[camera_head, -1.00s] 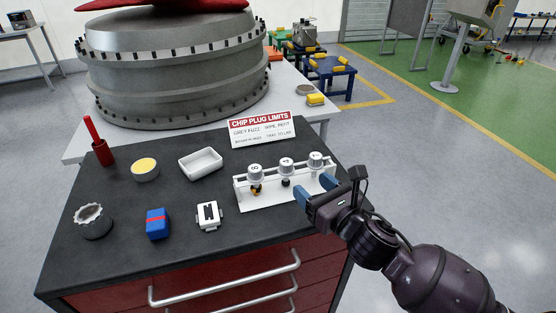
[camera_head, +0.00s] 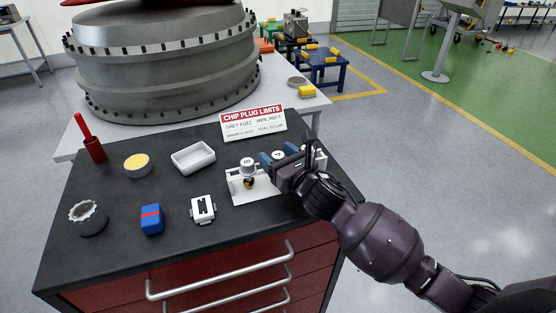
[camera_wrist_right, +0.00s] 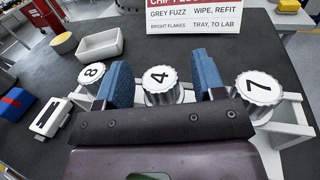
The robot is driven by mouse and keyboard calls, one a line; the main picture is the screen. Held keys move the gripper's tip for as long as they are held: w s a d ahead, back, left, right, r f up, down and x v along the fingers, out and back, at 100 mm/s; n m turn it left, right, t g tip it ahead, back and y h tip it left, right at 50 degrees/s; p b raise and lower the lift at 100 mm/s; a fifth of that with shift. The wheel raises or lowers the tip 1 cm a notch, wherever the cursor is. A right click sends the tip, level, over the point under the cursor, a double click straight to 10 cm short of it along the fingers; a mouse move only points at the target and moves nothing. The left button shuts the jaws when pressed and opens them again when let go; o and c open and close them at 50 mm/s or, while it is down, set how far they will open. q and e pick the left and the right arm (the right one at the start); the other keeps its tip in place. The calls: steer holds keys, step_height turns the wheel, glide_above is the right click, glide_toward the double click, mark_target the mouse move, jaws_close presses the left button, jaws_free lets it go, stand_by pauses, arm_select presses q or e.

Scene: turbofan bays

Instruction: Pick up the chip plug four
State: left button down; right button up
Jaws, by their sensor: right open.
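Chip plug four (camera_head: 278,156) is a silver ribbed cap marked 4, the middle one of three in a white rack (camera_head: 238,186). In the right wrist view, plug four (camera_wrist_right: 160,86) stands between the blue fingers of my right gripper (camera_wrist_right: 163,80). My right gripper (camera_head: 278,154) is open, one finger on each side of the plug; I cannot tell whether either touches it. Plug eight (camera_wrist_right: 91,74) is left of the fingers, and plug seven (camera_wrist_right: 260,92) is close to the right finger. In the head view the gripper partly hides the rack. My left gripper is out of view.
A chip plug limits sign (camera_head: 253,122) stands behind the rack. A white tray (camera_head: 194,158), a yellow-topped tin (camera_head: 137,165), a red holder (camera_head: 95,150), a blue block (camera_head: 152,219), a white device (camera_head: 203,209) and a dark knobbed cup (camera_head: 88,217) share the black top.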

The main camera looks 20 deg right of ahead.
steer(key=shift+c, duration=0.4)
steer(key=c, duration=0.9)
steer(key=shift+c, duration=0.2)
